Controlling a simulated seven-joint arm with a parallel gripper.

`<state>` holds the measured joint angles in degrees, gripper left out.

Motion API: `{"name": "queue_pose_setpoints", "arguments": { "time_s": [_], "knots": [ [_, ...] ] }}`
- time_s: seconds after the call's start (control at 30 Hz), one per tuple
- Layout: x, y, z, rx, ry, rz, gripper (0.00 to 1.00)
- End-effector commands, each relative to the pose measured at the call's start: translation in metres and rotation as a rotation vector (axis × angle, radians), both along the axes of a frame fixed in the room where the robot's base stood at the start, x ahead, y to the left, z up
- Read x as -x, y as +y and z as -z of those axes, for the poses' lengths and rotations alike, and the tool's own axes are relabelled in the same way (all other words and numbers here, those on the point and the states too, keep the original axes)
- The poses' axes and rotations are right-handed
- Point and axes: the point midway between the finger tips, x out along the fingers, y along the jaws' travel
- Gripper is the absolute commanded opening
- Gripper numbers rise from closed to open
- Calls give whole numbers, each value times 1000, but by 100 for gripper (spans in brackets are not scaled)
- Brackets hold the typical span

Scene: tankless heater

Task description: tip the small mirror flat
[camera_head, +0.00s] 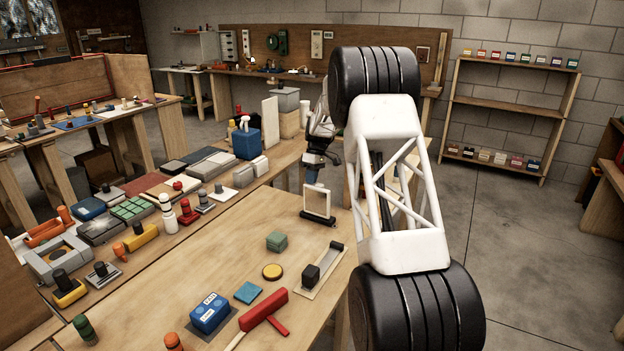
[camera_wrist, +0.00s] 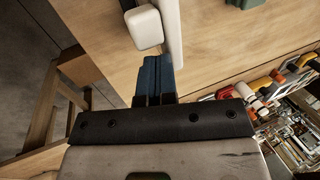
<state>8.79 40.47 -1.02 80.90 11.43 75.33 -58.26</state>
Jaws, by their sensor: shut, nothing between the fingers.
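The small mirror (camera_head: 318,201) stands roughly upright in a pale frame on a dark base (camera_head: 319,220), near the far right edge of the front workbench. My gripper (camera_head: 312,178) points down just behind the mirror's top edge in the head view. Its blue fingers are together and empty. In the wrist view the closed fingers (camera_wrist: 159,72) lie close to a long white edge (camera_wrist: 172,28), which looks like the mirror's frame. A rounded white block (camera_wrist: 146,27) is beside that edge. I cannot tell whether the fingers touch the mirror.
A tray with a black block (camera_head: 311,275), a green block (camera_head: 277,241) and a yellow disc (camera_head: 272,271) lie in front of the mirror. A red tool (camera_head: 264,312) and a blue box (camera_head: 210,312) are nearer. Bare wood lies left of the mirror.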

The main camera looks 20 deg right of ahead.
Motion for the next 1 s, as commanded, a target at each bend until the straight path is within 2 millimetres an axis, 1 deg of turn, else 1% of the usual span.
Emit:
{"name": "queue_pose_setpoints", "arguments": {
  "time_s": [0.57, 1.0],
  "knots": [
    [10, 9, -1, 66, -63, -1, 0],
    [31, 30, 0, 212, -210, -1, 0]
  ]
}}
